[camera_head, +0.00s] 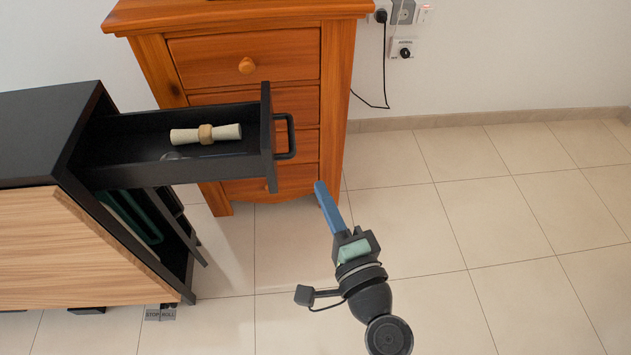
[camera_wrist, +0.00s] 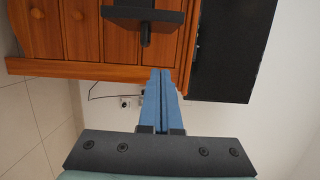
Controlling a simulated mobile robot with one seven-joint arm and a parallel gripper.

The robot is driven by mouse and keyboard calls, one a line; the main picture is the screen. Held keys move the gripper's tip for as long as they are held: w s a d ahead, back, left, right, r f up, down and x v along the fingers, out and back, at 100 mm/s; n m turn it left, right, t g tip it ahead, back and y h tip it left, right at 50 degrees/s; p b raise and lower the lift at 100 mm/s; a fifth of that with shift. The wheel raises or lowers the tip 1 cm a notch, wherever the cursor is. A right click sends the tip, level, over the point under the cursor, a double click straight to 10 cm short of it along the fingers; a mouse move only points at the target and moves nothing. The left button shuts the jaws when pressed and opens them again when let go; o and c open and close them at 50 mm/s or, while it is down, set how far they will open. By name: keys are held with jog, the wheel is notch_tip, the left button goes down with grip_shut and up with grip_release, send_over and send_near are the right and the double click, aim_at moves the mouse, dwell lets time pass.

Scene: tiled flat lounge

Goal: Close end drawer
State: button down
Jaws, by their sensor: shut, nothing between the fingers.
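The end drawer (camera_head: 266,135) is pulled out to the right from the top of a black cabinet (camera_head: 40,133) in the head view. Its black bar handle (camera_head: 289,137) is on its outer end. Inside lies a pale roll with a tan band (camera_head: 206,134). My gripper (camera_head: 320,187) has its blue fingers shut and empty, below and right of the handle, apart from it in the picture. In the wrist view, the fingertips (camera_wrist: 160,74) are together, with the drawer front (camera_wrist: 140,17) and the handle (camera_wrist: 146,34) above them.
A wooden chest of drawers (camera_head: 246,59) stands against the wall just behind the open drawer. A cable and sockets (camera_head: 403,47) are on the wall to its right. The cabinet side has a light wood panel (camera_head: 75,250). Tiled floor (camera_head: 500,230) is clear to the right.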

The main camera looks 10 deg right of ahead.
jog(key=w+a, duration=0.6)
jog(key=w, duration=0.1)
jog(key=shift+w, duration=0.25)
